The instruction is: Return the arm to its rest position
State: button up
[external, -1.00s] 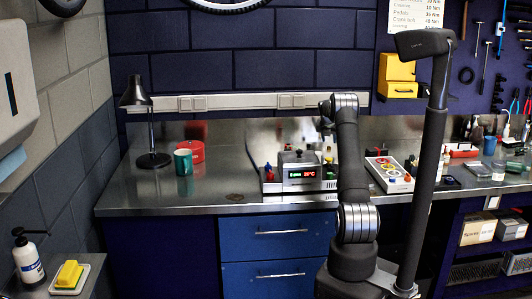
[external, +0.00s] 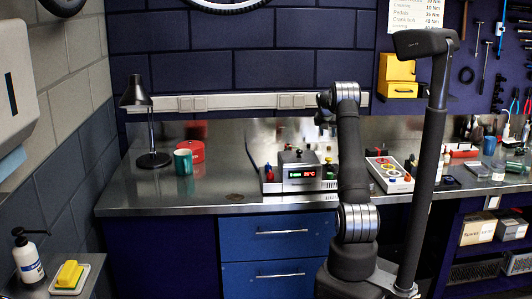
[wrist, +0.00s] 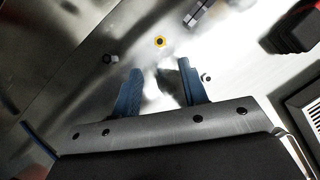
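My arm stands upright in front of the bench in the external view, with its elbow raised. My gripper (external: 324,118) is small and dark there, close to the back splash and above the bench-top device. In the wrist view my gripper (wrist: 160,84) shows two blue fingers well apart, with nothing between them.
A device with a red display (external: 302,174) stands left of my arm. A button panel (external: 390,174) is right of it. A lamp (external: 150,125), teal mug (external: 183,161) and red tin (external: 197,152) stand farther left. A dark upright post (external: 428,180) stands right of my arm.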

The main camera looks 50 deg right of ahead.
jog(key=x, duration=0.9)
jog(key=shift+f, duration=0.15)
jog(key=r, duration=0.5)
jog(key=shift+s+d, duration=0.15)
jog(key=shift+s, duration=0.15)
jog(key=s+d+r, duration=0.1)
jog(key=s+r, duration=0.6)
jog(key=s, duration=0.5)
jog(key=m+g, duration=0.1)
jog(key=m, duration=0.2)
send_over(328, 150)
jog(key=s+a, duration=0.3)
jog(key=s, duration=0.1)
jog(key=f, duration=0.2)
jog(key=w+a+m+g, duration=0.3)
jog(key=w+a+m, duration=0.2)
jog(key=w+a, duration=0.4)
jog(key=f, duration=0.3)
jog(key=d+f, duration=0.1)
jog(key=f, duration=0.1)
jog(key=shift+w, duration=0.4)
jog(key=shift+f, duration=0.5)
